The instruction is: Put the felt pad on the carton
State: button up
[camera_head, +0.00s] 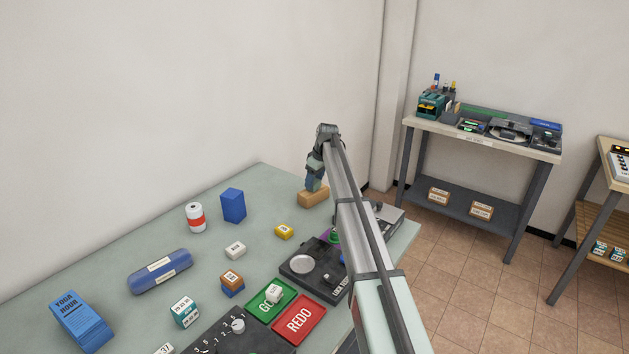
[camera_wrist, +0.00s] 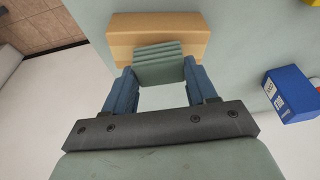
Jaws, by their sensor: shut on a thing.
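The carton is a tan block (camera_head: 313,198) near the table's back right edge; it also shows at the top of the wrist view (camera_wrist: 190,28). My gripper (camera_head: 313,186) is right above it, pointing down. In the wrist view, its two blue fingers (camera_wrist: 160,82) are shut on a grey-green ribbed pad, the felt pad (camera_wrist: 160,62). The pad overlaps the carton's near side in that view. I cannot tell whether the pad touches the carton. The head view shows the pad poorly, behind the fingers.
A blue box (camera_head: 233,206), a red-and-white can (camera_head: 195,218) and a yellow block (camera_head: 284,231) stand left of the carton. A dark panel (camera_head: 312,270) with a round dish lies in front. The table's right edge is close.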

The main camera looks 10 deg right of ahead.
jog(key=shift+f, duration=0.35)
jog(key=o, duration=1)
jog(key=shift+r, duration=0.1)
jog(key=v, duration=1.2)
